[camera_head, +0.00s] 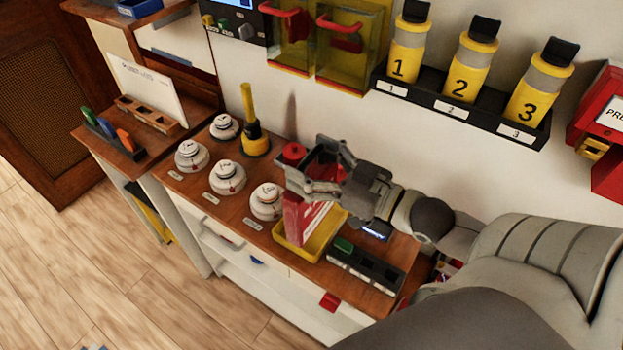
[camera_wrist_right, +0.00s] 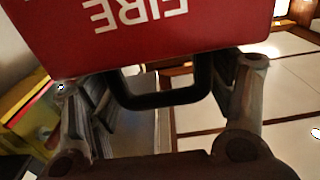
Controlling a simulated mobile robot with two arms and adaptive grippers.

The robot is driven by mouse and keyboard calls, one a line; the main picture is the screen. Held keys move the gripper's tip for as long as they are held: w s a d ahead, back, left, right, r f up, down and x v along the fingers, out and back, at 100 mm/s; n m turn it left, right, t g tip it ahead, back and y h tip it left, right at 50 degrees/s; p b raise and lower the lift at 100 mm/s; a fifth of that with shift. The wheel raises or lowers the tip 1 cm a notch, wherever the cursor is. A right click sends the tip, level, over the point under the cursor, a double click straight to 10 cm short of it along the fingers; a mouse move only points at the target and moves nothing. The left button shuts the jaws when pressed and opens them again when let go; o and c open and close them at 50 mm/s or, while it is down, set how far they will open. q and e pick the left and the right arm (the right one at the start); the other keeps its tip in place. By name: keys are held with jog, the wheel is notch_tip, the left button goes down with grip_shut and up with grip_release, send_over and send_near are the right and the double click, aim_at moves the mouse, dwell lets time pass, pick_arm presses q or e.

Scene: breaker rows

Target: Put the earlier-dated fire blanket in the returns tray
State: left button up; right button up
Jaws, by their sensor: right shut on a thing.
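My right gripper (camera_head: 306,176) is shut on the black handle (camera_wrist_right: 165,98) of a red fire blanket pack (camera_wrist_right: 150,30). In the wrist view the pack shows upside-down white FIRE lettering; no date is legible. In the head view the pack (camera_head: 293,218) hangs upright below my gripper at the yellow tray (camera_head: 330,243), with red and white beside it. I cannot tell whether it touches the tray floor. A second fire blanket cannot be made out. My left gripper is not in view.
Round white detectors (camera_head: 228,178) and a yellow torch-like item (camera_head: 254,135) stand left on the wooden top. A black holder (camera_head: 365,268) lies right of the tray. Numbered yellow canisters (camera_head: 466,72) stand on a wall rack behind. A red box (camera_head: 608,120) is at the right.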

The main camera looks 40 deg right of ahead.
jog(key=w+f, duration=0.1)
jog(key=w+d+f, duration=0.1)
jog(key=f, duration=0.1)
jog(key=w+d+f, duration=0.1)
jog(key=f, duration=0.1)
jog(key=shift+w+d+f, duration=0.2)
jog(key=shift+w+d, duration=0.05)
jog(key=shift+w, duration=0.15)
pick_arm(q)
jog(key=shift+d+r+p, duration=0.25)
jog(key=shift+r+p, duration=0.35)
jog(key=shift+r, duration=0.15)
pick_arm(e)
notch_tip(320, 180, down, 3)
jog(key=shift+r, duration=0.1)
jog(key=shift+s, duration=0.1)
jog(key=shift+f, duration=0.25)
jog(key=o, duration=1.9)
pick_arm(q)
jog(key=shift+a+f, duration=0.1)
pick_arm(e)
jog(key=shift+o, duration=0.2)
